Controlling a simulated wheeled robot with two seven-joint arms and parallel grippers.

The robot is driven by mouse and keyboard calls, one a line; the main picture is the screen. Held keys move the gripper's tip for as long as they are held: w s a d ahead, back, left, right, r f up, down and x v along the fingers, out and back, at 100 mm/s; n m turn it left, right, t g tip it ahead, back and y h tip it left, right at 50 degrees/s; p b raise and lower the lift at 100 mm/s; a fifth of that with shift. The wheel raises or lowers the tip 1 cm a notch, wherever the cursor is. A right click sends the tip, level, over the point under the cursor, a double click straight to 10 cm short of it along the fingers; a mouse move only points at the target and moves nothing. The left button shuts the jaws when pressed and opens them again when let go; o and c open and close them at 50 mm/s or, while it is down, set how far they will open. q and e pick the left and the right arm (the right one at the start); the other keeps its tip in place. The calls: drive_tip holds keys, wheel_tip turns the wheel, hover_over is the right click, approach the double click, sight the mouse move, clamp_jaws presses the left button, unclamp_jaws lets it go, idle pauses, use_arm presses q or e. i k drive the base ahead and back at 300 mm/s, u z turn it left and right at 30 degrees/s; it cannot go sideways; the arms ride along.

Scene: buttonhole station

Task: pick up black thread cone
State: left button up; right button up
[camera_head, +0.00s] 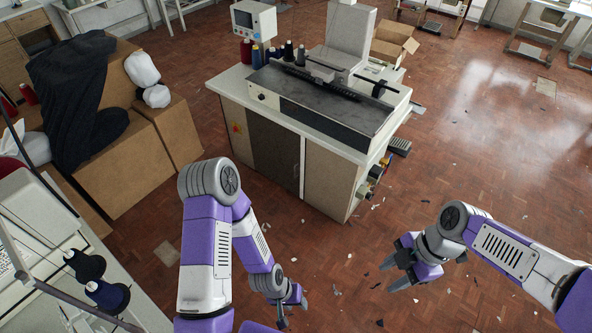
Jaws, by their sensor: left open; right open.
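A black thread cone (289,50) stands upright among several thread cones on the back of the sewing station (235,82). Another black cone (85,265) sits on a rack at the lower left, beside a dark navy one (107,295). I cannot tell which black cone is meant. My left gripper (292,314) is open and empty, low over the floor in front of the station. My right gripper (387,275) is open and empty to its right, also over the floor. Neither gripper is near a cone.
Red (246,51) and blue (256,59) cones stand near the small monitor (254,20). Cardboard boxes (128,165) with dark cloth (72,95) are at the left. The brick-patterned floor (480,130) is open at the right, with scattered scraps near the station.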

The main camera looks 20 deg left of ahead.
sight(86, 265)
drive_tip(key=u, duration=0.6)
drive_tip(key=i, duration=0.85)
drive_tip(key=u, duration=1.25)
drive_tip(key=i, duration=1.9)
drive_tip(key=u, duration=4)
drive_tip(key=i, duration=0.5)
drive_tip(key=z, duration=0.8)
